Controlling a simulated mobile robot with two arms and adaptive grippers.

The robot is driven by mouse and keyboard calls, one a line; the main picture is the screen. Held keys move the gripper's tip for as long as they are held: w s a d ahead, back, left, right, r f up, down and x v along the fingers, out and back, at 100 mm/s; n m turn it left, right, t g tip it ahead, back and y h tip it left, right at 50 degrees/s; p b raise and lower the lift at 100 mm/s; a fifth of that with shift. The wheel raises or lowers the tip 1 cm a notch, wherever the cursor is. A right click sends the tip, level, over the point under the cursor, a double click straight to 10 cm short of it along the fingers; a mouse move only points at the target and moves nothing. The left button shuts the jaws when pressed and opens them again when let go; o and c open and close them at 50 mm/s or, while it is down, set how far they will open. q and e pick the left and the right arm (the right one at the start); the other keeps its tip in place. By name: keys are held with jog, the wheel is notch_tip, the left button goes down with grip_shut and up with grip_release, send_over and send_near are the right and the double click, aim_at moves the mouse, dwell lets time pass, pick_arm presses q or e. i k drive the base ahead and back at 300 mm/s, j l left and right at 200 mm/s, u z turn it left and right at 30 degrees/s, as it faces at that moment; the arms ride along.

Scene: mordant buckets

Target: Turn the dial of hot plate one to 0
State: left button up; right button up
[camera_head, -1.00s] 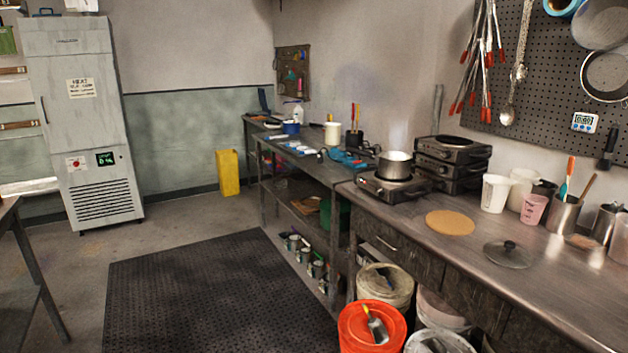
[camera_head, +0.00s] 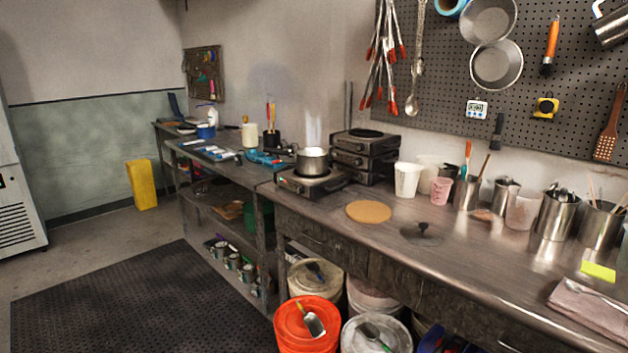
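A single hot plate (camera_head: 308,184) stands near the left end of the long metal counter, with a steaming metal pot (camera_head: 312,160) on it. Its front face shows a small dial, too small to read. Several more hot plates (camera_head: 362,155) are stacked just behind it to the right, with no pot on top. I cannot make out any number marking on the hot plates. Neither of my grippers is in view.
The counter (camera_head: 450,258) holds a round tan mat (camera_head: 368,212), a lid (camera_head: 421,233), cups and utensil pots. Buckets, including an orange one (camera_head: 290,325), stand under its front. A dark floor mat (camera_head: 140,305) lies clear at left.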

aim_at(300, 190)
jog(key=i+j, duration=0.4)
jog(key=i+j+z, duration=0.15)
jog(key=i+j, duration=0.3)
jog(key=j, duration=0.1)
